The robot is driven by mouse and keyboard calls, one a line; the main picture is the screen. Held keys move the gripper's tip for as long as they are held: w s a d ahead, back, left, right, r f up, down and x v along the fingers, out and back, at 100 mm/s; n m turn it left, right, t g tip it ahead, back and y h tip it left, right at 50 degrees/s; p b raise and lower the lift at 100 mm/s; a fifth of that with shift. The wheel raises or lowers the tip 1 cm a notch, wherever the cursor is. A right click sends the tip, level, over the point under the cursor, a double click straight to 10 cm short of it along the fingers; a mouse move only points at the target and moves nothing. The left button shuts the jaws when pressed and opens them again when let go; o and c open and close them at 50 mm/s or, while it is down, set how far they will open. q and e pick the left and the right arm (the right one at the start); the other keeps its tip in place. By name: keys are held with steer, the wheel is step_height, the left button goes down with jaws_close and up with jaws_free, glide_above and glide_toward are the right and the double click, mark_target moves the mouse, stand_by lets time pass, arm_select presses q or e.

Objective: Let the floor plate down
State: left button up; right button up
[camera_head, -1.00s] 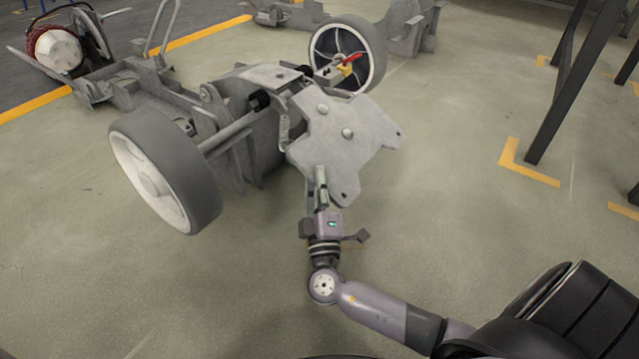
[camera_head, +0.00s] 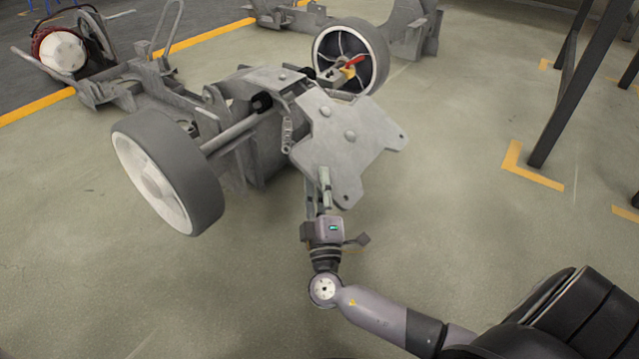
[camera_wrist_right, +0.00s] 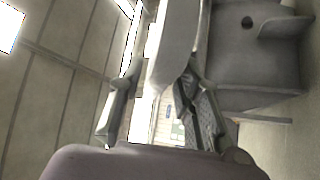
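The floor plate (camera_head: 352,155) is a flat grey metal plate with two round bolt heads, standing tilted up at the right end of a chassis. A spring shows beside its left edge. My right gripper (camera_head: 323,178) is at the plate's lower edge, one finger in front and the other partly hidden behind. In the right wrist view the plate (camera_wrist_right: 174,45) runs edge-on between the fingers of the right gripper (camera_wrist_right: 163,80). The right finger lies close to it; a bright gap shows on the left. The fingers look apart, around the plate. My left gripper is not in view.
The chassis has a big grey wheel (camera_head: 168,170) at the left and a spoked wheel (camera_head: 350,55) behind the plate. A red and yellow part (camera_head: 349,68) sits by that wheel. Dark posts (camera_head: 573,85) stand at the right. The floor in front is clear.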

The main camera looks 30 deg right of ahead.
steer(key=shift+s, duration=0.1)
steer(key=v, duration=0.7)
steer(key=shift+s+a+f, duration=0.1)
steer(key=shift+s+a, duration=0.05)
stand_by(0.9)
